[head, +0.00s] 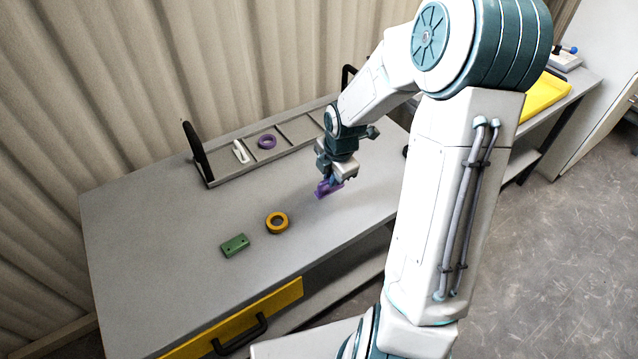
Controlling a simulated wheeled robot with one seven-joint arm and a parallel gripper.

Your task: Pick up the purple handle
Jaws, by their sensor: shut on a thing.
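The purple handle (323,190) is at my gripper (331,181), above the right half of the grey table. My gripper points down and is shut on the handle. The handle sticks out to the lower left of the fingers. The fingers and my wrist hide part of it. I cannot tell whether the handle touches the table or is lifted clear.
A yellow-orange ring (277,232) and a green block (235,245) lie on the table (140,240) left of my gripper. Behind is a divided rack (209,183) with black end handles, holding a white piece (241,152) and a purple ring (276,140). The table's left side is clear.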

